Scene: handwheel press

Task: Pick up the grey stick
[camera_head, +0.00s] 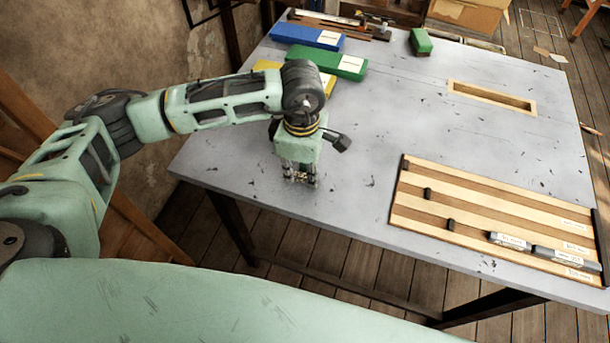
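A grey stick (565,257) lies in the lower right of the head view, on a slatted wooden board (420,210) near the table's front right. A lighter grey piece with a label (510,241) lies in line with it at its left end; I cannot tell whether the two are joined. My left gripper (301,181) points down over the left front part of the table, well to the left of the board and far from the stick. Its fingers are small and dark, so its opening is unclear. My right gripper is out of view.
The grey table (370,130) has bare room between my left gripper and the board. Blue (307,36) and green (325,62) boxes lie at the back left, a yellow one partly behind my arm. A small green block (420,42) and a wooden-rimmed slot (492,97) are farther right.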

